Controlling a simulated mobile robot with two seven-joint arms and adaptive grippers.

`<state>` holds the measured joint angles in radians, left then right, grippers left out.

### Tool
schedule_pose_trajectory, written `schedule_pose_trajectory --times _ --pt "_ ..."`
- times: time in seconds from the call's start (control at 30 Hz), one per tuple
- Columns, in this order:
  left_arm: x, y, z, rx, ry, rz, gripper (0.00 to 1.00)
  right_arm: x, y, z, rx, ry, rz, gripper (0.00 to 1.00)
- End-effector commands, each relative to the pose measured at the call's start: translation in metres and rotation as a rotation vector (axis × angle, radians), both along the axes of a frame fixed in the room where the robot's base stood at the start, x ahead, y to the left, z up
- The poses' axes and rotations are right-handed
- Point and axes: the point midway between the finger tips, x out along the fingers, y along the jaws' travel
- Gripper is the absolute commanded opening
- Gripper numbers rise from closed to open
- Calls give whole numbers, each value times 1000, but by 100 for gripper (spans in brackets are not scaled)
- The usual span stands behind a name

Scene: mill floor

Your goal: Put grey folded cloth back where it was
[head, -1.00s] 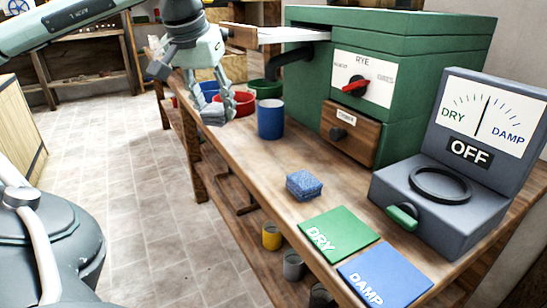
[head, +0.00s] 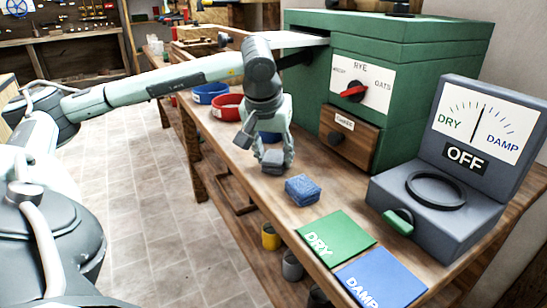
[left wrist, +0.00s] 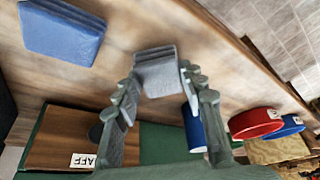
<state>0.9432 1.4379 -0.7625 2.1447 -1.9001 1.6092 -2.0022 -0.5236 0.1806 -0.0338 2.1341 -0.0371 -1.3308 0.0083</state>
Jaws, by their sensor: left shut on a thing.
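The grey folded cloth (left wrist: 157,72) is between the fingers of my left gripper (left wrist: 157,85) in the left wrist view. In the head view the left gripper (head: 272,158) points down over the bench, with the grey cloth (head: 273,162) at its fingertips. The cloth is just above or on the bench top; I cannot tell whether it touches. A blue folded cloth (head: 302,190) lies on the bench in front and to the right of it. My right gripper is not in view.
The green DRY mat (head: 335,238) and blue DAMP mat (head: 380,277) lie at the front. The grey meter (head: 430,195) reading OFF stands right. The green mill (head: 400,70) with its wooden drawer (head: 349,140) stands behind. A blue cup (left wrist: 192,125) and red bowl (left wrist: 255,122) are near the gripper.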

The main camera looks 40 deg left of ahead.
Motion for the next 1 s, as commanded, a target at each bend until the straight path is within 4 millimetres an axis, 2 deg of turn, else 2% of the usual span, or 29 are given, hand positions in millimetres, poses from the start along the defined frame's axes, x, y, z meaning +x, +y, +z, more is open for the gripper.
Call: schedule_pose_trajectory --times 0.1,0.43,0.47,0.6,0.87,1.0 --pt "0 1 -9 1 0 0 13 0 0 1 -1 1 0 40" --pt "0 0 -11 0 -1 0 13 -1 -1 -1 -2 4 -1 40" --pt "0 0 -10 1 -1 -1 44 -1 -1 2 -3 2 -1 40" --pt "0 0 -10 0 -1 -1 61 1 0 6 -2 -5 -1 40" --pt "0 0 -9 0 -1 -1 61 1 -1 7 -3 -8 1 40" --pt "-1 -1 -3 0 -2 -2 61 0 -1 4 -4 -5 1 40"
